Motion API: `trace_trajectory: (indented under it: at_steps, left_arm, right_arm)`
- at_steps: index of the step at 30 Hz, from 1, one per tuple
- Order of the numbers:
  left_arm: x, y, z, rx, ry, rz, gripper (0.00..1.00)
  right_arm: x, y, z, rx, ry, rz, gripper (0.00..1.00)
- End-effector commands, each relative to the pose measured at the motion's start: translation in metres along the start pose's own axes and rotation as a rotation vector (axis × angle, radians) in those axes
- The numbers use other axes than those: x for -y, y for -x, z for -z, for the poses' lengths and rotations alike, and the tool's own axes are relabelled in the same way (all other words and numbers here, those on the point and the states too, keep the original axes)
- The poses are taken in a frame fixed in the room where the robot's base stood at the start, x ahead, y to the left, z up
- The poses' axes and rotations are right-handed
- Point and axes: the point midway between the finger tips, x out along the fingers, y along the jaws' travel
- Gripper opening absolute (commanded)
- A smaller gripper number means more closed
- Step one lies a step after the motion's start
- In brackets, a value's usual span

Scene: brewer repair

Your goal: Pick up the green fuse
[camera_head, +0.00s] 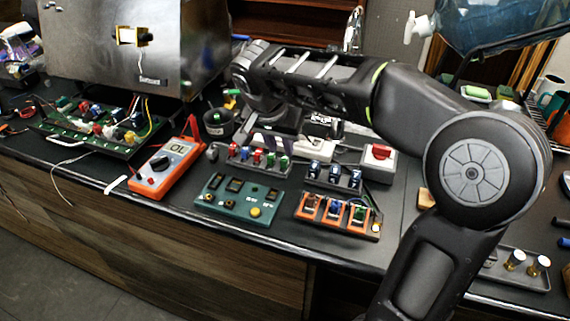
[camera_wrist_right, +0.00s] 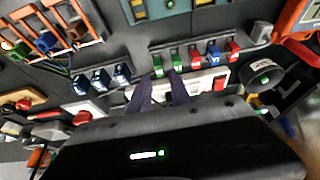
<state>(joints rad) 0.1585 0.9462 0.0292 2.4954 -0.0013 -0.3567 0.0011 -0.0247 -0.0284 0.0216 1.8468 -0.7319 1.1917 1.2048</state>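A dark fuse rack (camera_head: 246,159) on the bench holds red and green fuses in a row. Two green fuses (camera_head: 277,161) stand at its right end. In the right wrist view the end green fuse (camera_wrist_right: 157,66) and its green neighbour (camera_wrist_right: 176,60) sit just beyond my fingertips. My right gripper (camera_wrist_right: 161,78) is open and empty, its two dark fingers apart and pointing at the green fuses. Whether they touch any fuse cannot be told. In the head view my right arm hides part of the area behind the rack. My left gripper is not in view.
An orange multimeter (camera_head: 165,168) stands left of the rack, and a dark cup (camera_head: 217,121) is behind it. A teal panel (camera_head: 238,196), a blue-fuse rack (camera_head: 333,178) and an orange-fronted rack (camera_head: 337,214) lie nearby. A red-button box (camera_head: 377,163) is farther right.

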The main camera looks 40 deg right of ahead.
Motion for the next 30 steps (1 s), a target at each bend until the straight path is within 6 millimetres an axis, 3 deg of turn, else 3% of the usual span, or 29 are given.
trace_trajectory:
  at_steps: [7,17,30]
  left_arm:
    - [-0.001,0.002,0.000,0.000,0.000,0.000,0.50]
    - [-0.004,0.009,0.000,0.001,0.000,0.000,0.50]
    - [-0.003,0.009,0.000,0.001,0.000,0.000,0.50]
  right_arm:
    - [-0.001,-0.007,0.000,0.001,0.000,-0.002,0.25]
    - [-0.002,-0.049,0.000,0.002,0.000,-0.001,0.25]
    - [-0.002,-0.051,0.000,0.000,0.000,0.001,0.25]
